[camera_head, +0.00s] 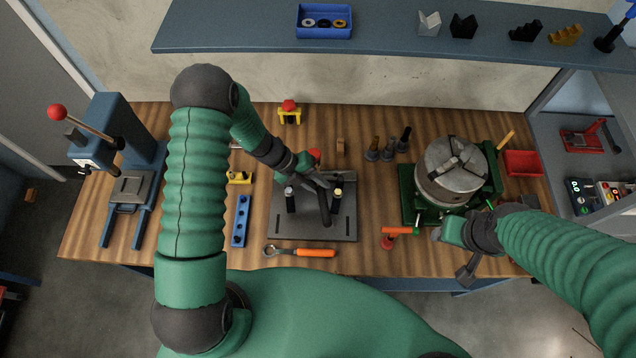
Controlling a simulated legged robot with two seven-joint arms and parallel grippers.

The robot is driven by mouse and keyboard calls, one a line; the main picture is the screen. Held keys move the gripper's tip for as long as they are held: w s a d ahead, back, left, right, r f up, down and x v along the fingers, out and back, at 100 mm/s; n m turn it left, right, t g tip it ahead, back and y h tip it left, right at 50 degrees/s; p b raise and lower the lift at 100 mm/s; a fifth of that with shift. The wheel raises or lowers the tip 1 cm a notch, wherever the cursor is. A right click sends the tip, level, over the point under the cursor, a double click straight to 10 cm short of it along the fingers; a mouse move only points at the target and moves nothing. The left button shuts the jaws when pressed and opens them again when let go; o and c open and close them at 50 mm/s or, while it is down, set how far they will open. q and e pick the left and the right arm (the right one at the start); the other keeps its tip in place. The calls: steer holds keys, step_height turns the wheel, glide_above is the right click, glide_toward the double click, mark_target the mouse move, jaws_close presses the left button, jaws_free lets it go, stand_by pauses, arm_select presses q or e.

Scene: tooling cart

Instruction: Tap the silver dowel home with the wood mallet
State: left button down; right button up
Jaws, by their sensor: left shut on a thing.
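A dark fixture plate (272,229) lies mid-bench and carries black posts. The left post has a pale silver top, which looks like the silver dowel (289,190); the right post has a yellow top (338,192). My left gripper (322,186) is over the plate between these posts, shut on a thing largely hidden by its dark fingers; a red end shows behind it. I cannot tell whether this is the wood mallet. My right gripper (466,272) is at the bench's front edge, apart from the plate; its jaw opening is unclear.
A round chuck (451,170) on a green base stands right of the plate. An orange-handled ratchet (301,252) lies in front. A blue bar (241,221) and an arbor press (128,187) are left. An orange-handled tool (399,231) lies near the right gripper.

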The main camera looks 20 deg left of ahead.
arm_select(q)
step_height(320, 180, down, 6)
steer(key=b, duration=0.3)
steer(key=shift+s+r+b, duration=0.1)
steer(key=shift+r+b, duration=0.1)
steer(key=shift+b, duration=0.15)
steer(key=shift+r+p, duration=0.2)
steer(key=shift+p, duration=0.15)
step_height(320, 180, up, 5)
steer(key=p, duration=0.4)
steer(key=shift+f+p, duration=0.2)
steer(key=shift+p, duration=0.1)
steer(key=shift+f, duration=0.2)
step_height(320, 180, up, 4)
steer(key=p, duration=0.3)
steer(key=shift+p, duration=0.3)
steer(key=shift+w+f, duration=0.15)
steer(key=shift+w, duration=0.05)
